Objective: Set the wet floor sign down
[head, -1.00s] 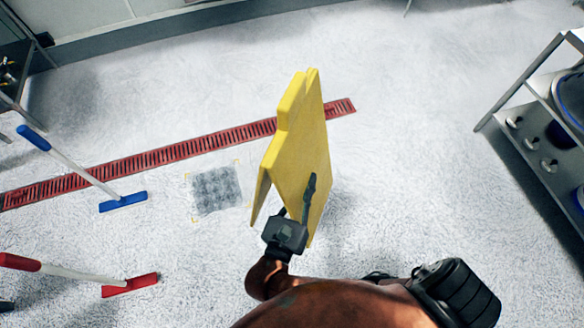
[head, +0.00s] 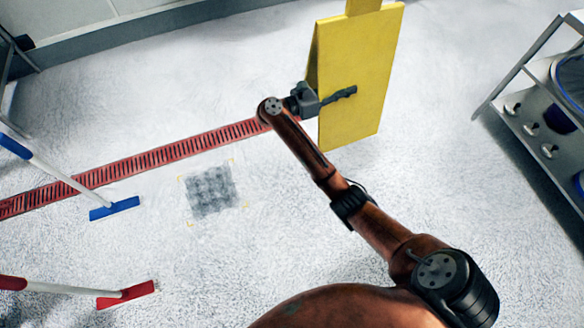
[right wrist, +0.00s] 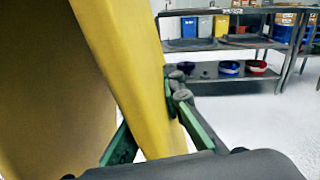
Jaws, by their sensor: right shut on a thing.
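The yellow wet floor sign (head: 362,75) is upright in the upper right middle of the head view, its top cut off by the frame edge. My right gripper (head: 335,97) is shut on one edge of its panel. In the right wrist view the sign's panel (right wrist: 125,70) passes between the two fingers. Whether its feet touch the floor cannot be told. A dark grey square patch (head: 212,190) with yellow corner marks lies on the floor, left of and nearer than the sign. My left gripper is not in view.
A red drain grate (head: 150,160) runs across the floor. A blue squeegee (head: 115,208) and a red squeegee (head: 126,294) lie at left. A metal shelf (head: 530,120) stands at right. Floor between sign and shelf is clear.

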